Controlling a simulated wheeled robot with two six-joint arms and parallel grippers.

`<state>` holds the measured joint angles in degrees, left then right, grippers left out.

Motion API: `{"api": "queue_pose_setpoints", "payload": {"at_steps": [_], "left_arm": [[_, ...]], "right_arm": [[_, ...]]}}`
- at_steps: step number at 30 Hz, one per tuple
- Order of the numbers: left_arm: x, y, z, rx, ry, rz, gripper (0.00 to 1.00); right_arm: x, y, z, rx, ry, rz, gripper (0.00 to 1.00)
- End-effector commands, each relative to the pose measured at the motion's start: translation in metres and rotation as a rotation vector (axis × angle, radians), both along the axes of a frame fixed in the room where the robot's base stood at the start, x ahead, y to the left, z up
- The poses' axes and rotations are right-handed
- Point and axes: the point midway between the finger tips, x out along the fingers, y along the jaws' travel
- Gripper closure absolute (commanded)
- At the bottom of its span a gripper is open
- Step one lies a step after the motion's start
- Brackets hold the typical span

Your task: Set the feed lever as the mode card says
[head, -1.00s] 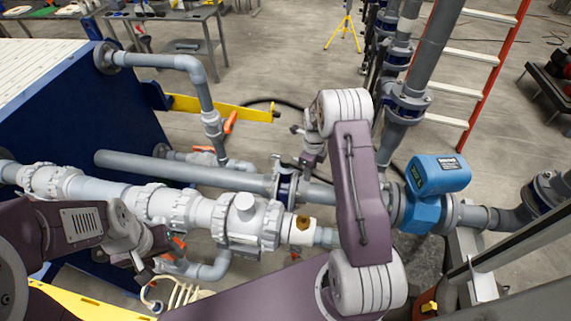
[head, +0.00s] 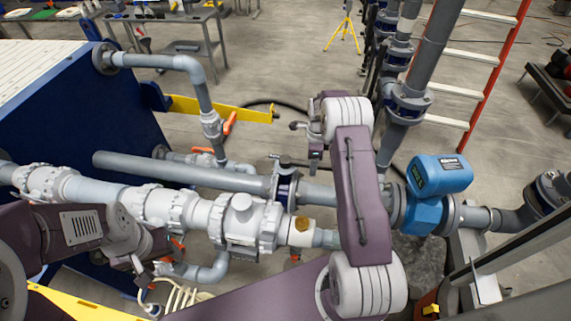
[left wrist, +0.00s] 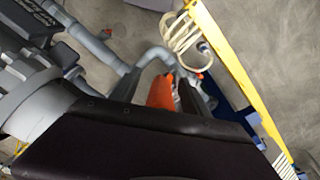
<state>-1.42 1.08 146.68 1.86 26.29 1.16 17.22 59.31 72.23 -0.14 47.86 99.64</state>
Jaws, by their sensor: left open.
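Several orange valve levers show in the head view. One orange lever (head: 229,122) is on the upright grey pipe, another orange lever (head: 203,149) lies lower behind the pipes, and part of one orange lever (head: 178,243) shows beside my left gripper (head: 143,276). My left gripper is open, at the lower left in front of the white pipe fittings. In the left wrist view an orange lever (left wrist: 160,92) stands close, partly hidden by my wrist. I cannot tell which is the feed lever. My right gripper (head: 305,142) is above the grey pipe, its jaws unclear. I cannot make out a mode card.
Thick grey pipes and a white pipe fitting (head: 245,222) cross the middle. A blue flow meter (head: 437,177) stands at the right. A yellow rail (head: 220,108) and a blue press frame (head: 85,120) are at the left. A red ladder (head: 490,65) is behind.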

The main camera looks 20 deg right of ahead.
Motion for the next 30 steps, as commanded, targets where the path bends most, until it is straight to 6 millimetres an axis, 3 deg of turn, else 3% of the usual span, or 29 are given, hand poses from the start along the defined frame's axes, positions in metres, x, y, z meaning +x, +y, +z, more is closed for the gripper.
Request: {"api": "queue_pose_setpoints", "payload": {"at_steps": [8, 21, 30], "left_arm": [[0.0, 0.0, 0.002, 0.0, 0.0, 0.0, 0.45], [0.0, 0.0, 0.049, 0.0, 0.0, 0.0, 0.45], [0.0, 0.0, 0.046, 0.0, 0.0, 0.0, 0.45]], "right_arm": [[-0.002, 0.001, 0.001, 0.003, 0.006, -0.002, 0.38], [-0.002, 0.002, 0.07, 0.004, 0.008, -0.002, 0.38], [-0.003, 0.002, 0.067, 0.005, 0.01, -0.003, 0.38]]}}
